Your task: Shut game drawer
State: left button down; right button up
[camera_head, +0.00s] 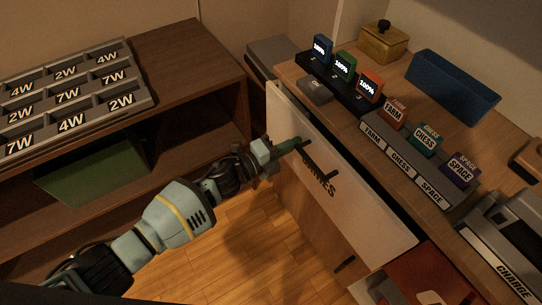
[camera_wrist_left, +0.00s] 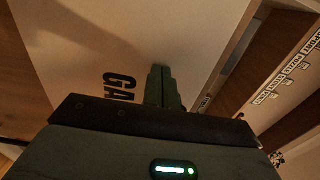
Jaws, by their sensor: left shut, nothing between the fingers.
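The game drawer (camera_head: 340,205) has a pale front with dark lettering, partly hidden, and a black bar handle (camera_head: 322,160). It stands partly open: a dark gap shows between its front and the wooden counter. In the left wrist view the drawer front (camera_wrist_left: 110,40) fills much of the picture, with the letters "GA" visible. My left gripper (camera_head: 297,143) is shut and empty, at the drawer front beside the handle; its fingers (camera_wrist_left: 162,80) point at the front in the wrist view. I cannot tell whether they touch it. My right gripper is not in view.
On the counter stand a rack of game cartridges (camera_head: 405,165), a charging strip (camera_head: 335,85), a blue bin (camera_head: 452,85) and a gray charge dock (camera_head: 500,245). A red object (camera_head: 425,280) is at the bottom right. A shelf with a number tray (camera_head: 70,95) is left. Floor between is clear.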

pick_arm(q)
jog(key=b+x, duration=0.1)
jog(key=x, duration=0.2)
jog(key=shift+r, duration=0.1)
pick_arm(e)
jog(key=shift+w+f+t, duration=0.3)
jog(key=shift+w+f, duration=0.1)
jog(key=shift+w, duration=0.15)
pick_arm(q)
jog(key=shift+w+d+r, duration=0.1)
jog(key=shift+r, duration=0.1)
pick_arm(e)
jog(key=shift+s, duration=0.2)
